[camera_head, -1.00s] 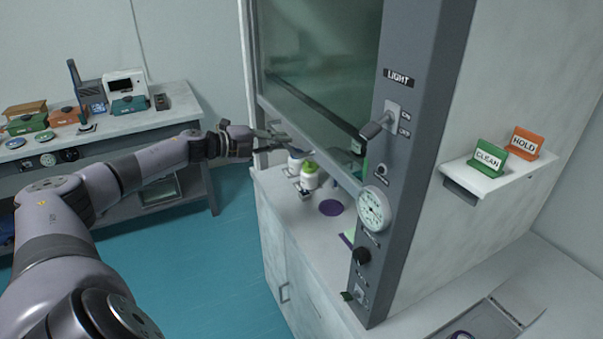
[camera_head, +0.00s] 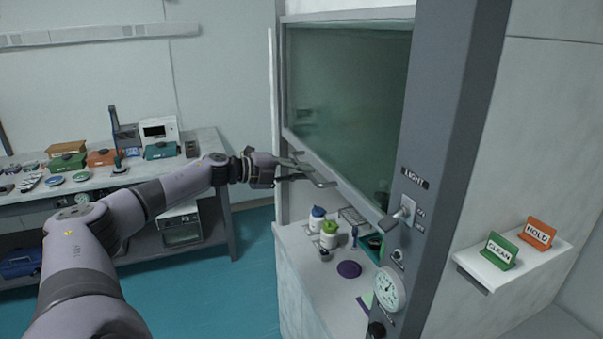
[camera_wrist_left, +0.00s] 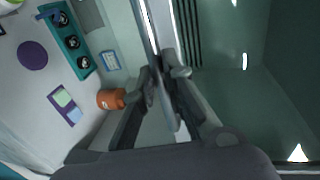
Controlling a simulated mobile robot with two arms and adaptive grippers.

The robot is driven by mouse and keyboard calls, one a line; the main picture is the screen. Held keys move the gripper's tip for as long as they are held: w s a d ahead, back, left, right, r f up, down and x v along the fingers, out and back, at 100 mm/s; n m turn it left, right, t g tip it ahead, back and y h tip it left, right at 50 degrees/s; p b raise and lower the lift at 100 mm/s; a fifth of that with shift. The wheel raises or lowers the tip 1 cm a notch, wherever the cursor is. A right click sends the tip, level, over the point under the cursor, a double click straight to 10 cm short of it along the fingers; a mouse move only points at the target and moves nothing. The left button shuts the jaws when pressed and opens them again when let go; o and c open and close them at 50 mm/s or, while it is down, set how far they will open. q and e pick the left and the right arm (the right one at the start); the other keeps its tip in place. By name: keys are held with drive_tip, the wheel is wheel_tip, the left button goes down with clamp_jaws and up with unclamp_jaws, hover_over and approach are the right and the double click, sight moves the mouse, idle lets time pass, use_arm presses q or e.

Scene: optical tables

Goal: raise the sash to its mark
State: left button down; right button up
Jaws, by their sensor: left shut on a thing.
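The fume hood sash (camera_head: 350,95) is a greenish glass pane with a grey lower rail. It stands partly raised, with an open gap between the rail and the work surface. My left gripper (camera_head: 318,178) reaches in from the left at the lower rail. In the left wrist view its fingers (camera_wrist_left: 168,88) are shut on a thin grey edge, the sash's lower rail or handle (camera_wrist_left: 150,35). I cannot make out a height mark on the frame. My right gripper is not in view.
On the hood's work surface (camera_head: 300,243) stand capped bottles (camera_head: 328,235), a purple disc (camera_head: 349,269) and a teal rack (camera_wrist_left: 68,42). The grey hood post (camera_head: 455,100) carries a light switch (camera_head: 404,212) and a round gauge (camera_head: 389,288). A side bench (camera_head: 215,150) stands at left.

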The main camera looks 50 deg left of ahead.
use_arm(q)
drive_tip(key=c, duration=1.9)
unclamp_jaws()
drive_tip(key=shift+r, duration=0.15)
drive_tip(key=shift+c, duration=0.2)
drive_tip(key=v, duration=1.2)
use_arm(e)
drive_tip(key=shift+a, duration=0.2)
